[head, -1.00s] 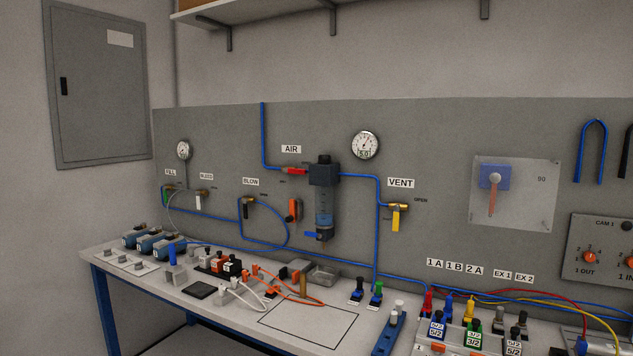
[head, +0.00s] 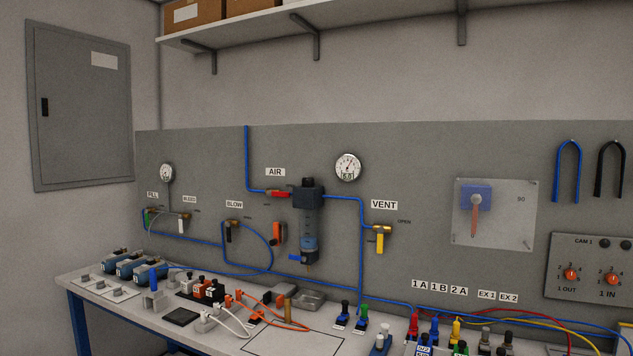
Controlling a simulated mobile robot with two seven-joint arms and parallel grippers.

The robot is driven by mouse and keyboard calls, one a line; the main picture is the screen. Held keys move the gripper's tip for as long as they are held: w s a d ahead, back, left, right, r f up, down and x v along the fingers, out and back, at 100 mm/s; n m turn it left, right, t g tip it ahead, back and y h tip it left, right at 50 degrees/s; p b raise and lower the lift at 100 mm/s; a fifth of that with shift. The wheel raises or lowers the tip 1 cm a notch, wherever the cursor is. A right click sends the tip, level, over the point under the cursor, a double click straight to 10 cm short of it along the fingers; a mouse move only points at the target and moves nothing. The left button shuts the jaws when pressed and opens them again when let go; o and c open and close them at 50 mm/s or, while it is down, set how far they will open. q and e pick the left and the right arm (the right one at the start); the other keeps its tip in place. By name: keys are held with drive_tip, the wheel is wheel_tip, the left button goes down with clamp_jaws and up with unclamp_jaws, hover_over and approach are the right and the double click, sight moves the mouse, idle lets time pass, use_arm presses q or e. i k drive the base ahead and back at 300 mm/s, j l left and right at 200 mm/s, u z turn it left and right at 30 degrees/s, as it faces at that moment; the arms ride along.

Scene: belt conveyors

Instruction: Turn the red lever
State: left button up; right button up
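A small red lever (head: 277,193) sits on the blue air line under the AIR label (head: 275,172), on the grey back panel. It lies roughly horizontal, in line with the tube. Farther right, a blue block on a pale plate carries a reddish pointer (head: 474,220) that hangs nearly straight down, with a 0 mark below and 90 to its right. Neither of my grippers is in view, and nothing touches the lever.
A filter unit (head: 308,220) stands right of the lever, with an orange-red handled part (head: 278,233) below. A yellow-handled VENT valve (head: 380,238) is farther right. The bench (head: 150,316) below holds blue cylinders, cables and fittings. A shelf (head: 350,20) overhangs above.

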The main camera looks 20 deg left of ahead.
sight(284, 195)
drive_tip(key=i+j+z, duration=0.15)
drive_tip(key=j, duration=0.75)
drive_tip(key=j+z, duration=0.15)
drive_tip(key=j, duration=0.75)
